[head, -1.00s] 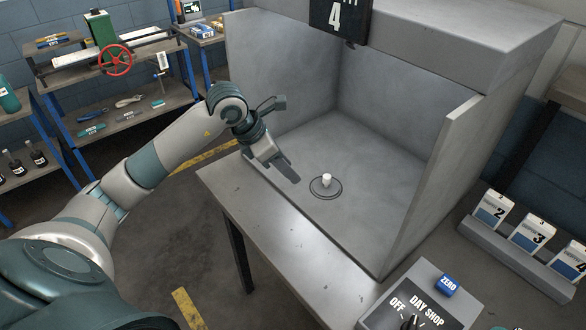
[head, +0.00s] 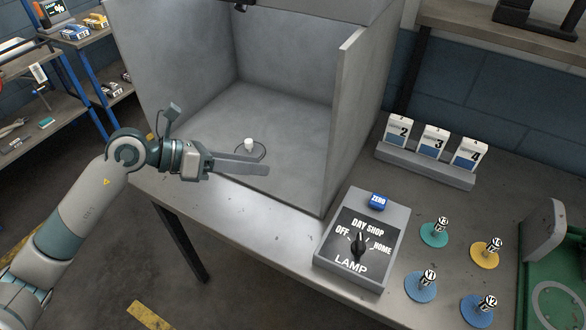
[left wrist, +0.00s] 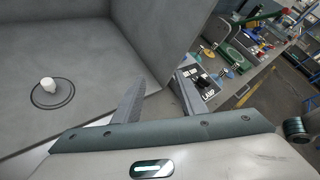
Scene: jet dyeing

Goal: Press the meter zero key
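The blue key marked ZERO (head: 378,201) sits at the back edge of a grey control box (head: 333,258) in the head view. The box has a black panel with a lamp knob (head: 359,244), and part of it shows beyond my fingers in the left wrist view (left wrist: 208,92). My left gripper (head: 268,168) is open and empty, over the front of the grey booth, left of the box and apart from the key. Its two fingers stand apart in the left wrist view (left wrist: 160,88). I cannot make out the key clearly there. My right gripper is not in view.
A small white cylinder (head: 249,144) stands within a dark ring on the booth floor. The booth's right wall (head: 345,120) rises between the interior and the bench. Numbered cards (head: 435,142) stand behind the box; several coloured discs with numbered knobs (head: 434,234) lie to its right.

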